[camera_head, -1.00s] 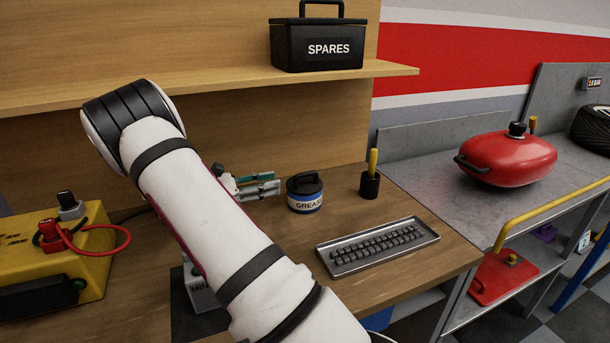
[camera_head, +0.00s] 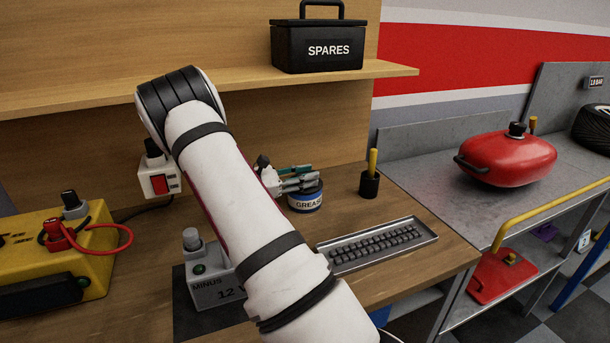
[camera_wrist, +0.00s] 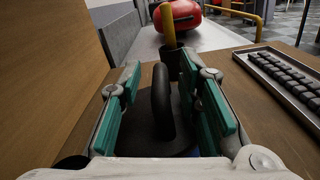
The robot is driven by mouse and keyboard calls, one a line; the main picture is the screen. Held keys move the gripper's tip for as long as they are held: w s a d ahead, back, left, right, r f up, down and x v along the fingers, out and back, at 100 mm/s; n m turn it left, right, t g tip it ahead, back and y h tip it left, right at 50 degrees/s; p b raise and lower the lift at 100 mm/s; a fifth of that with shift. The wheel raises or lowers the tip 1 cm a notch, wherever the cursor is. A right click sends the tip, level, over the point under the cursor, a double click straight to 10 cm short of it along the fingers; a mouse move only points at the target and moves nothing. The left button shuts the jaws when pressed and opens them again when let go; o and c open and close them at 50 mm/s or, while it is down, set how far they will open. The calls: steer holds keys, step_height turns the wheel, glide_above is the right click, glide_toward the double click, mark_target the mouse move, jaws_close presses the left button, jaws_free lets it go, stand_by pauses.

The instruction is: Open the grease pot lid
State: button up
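The grease pot (camera_head: 305,202) stands on the wooden bench, a round tin with a blue and white GREASE label. Its black lid (camera_wrist: 183,135) carries an upright arched handle (camera_wrist: 161,100). In the wrist view my gripper (camera_wrist: 165,95) is open, with one green-padded finger on each side of the handle and gaps between pads and handle. In the head view my gripper (camera_head: 295,178) is at the pot's top and hides most of the lid. The lid looks seated on the pot, though its far edge is hidden.
A black holder with a yellow-handled tool (camera_head: 370,180) stands just right of the pot. A metal tray (camera_head: 385,243) lies in front. A 12 V box (camera_head: 215,285) and a yellow unit (camera_head: 55,255) are to the left. A shelf with the SPARES box (camera_head: 318,45) hangs above.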

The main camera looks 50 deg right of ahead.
jaws_close()
steer(key=shift+w+r, duration=0.1)
steer(key=shift+r, duration=0.05)
steer(key=r+n, duration=0.1)
steer(key=w+n, duration=0.1)
steer(key=n, duration=0.1)
steer(key=shift+w+d+r+n, duration=0.15)
steer(key=shift+d+r+n, duration=0.15)
steer(key=shift+d+r, duration=0.1)
steer(key=n, duration=0.1)
steer(key=w+r+n, duration=0.1)
steer(key=shift+w+d+n, duration=0.15)
steer(key=shift+d+n, duration=0.15)
steer(key=shift+d, duration=0.1)
steer(key=n, duration=0.1)
steer(key=w+d+n, duration=0.1)
steer(key=n, duration=0.1)
steer(key=w+n+b, duration=0.1)
steer(key=shift+w+d+r, duration=0.25)
steer(key=shift+r, duration=0.1)
steer(key=shift+w+d+f+n+b, duration=0.1)
steer(key=shift+w+d+n+b, duration=0.25)
steer(key=shift+n, duration=0.5)
steer(key=shift+w+d+r+n+b, duration=0.15)
steer(key=shift+w+n, duration=0.3)
steer(key=shift+n, duration=0.35)
steer(key=shift+w+d+f+n+b, duration=0.15)
steer(key=shift+w+d+n+b, duration=0.2)
steer(key=shift+n, duration=0.5)
steer(key=shift+w+a, duration=0.1)
